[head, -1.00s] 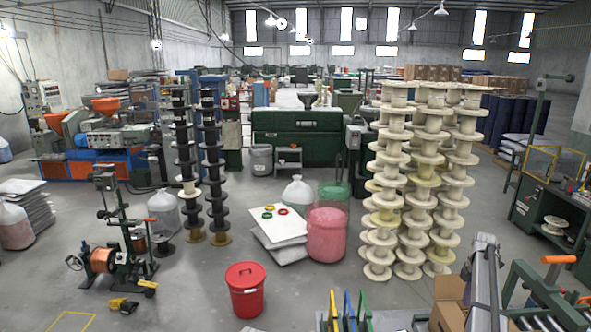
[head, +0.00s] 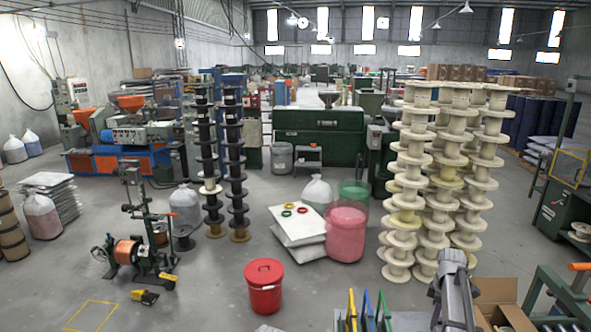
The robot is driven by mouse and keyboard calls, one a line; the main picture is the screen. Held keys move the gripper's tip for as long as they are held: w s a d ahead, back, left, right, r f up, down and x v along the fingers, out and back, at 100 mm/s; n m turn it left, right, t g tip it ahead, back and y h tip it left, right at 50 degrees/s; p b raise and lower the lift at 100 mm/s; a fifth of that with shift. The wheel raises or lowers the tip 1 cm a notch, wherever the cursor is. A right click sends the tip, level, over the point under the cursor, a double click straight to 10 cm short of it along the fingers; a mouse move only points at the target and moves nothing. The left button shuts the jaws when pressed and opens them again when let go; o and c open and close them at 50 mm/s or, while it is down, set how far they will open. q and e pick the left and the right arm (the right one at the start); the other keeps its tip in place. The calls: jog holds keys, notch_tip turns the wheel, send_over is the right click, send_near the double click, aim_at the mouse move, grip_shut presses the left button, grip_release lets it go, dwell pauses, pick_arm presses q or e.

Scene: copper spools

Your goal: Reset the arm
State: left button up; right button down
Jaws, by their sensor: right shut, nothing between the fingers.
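My right gripper (head: 454,262) shows at the lower right of the head view, at the upper end of my grey arm. It is shut and empty. It appears in front of the stacks of cream spools (head: 432,190) and just left of an open cardboard box (head: 497,305). I cannot tell how far it is from either. My left gripper is not in view.
A red lidded bin (head: 264,287) stands on open floor at front centre. A spool machine (head: 135,240) and black spool stacks (head: 235,165) stand to the left. Blue, yellow and green upright pieces (head: 366,312) are at the bottom edge. A green-framed bench (head: 560,295) is at right.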

jog(key=s+a+m, duration=0.5)
jog(key=s+a, duration=0.4)
jog(key=a, duration=0.5)
jog(key=s+a+m, duration=0.6)
jog(key=s+a, duration=0.3)
jog(key=a, duration=0.4)
jog(key=s+a+f+n+b, duration=0.1)
jog(key=s+a+f+b, duration=0.1)
jog(key=a+f+b, duration=0.2)
jog(key=s+a+f+n+b, duration=0.1)
jog(key=a+f+b, duration=0.3)
jog(key=f+b, duration=0.7)
jog(key=s+a+f+n+h+b, duration=0.1)
jog(key=s+a+f+b, duration=0.2)
jog(key=f+b, duration=0.5)
jog(key=shift+s+a+n, duration=0.15)
jog(key=shift+a+n, duration=0.15)
jog(key=shift+a, duration=0.1)
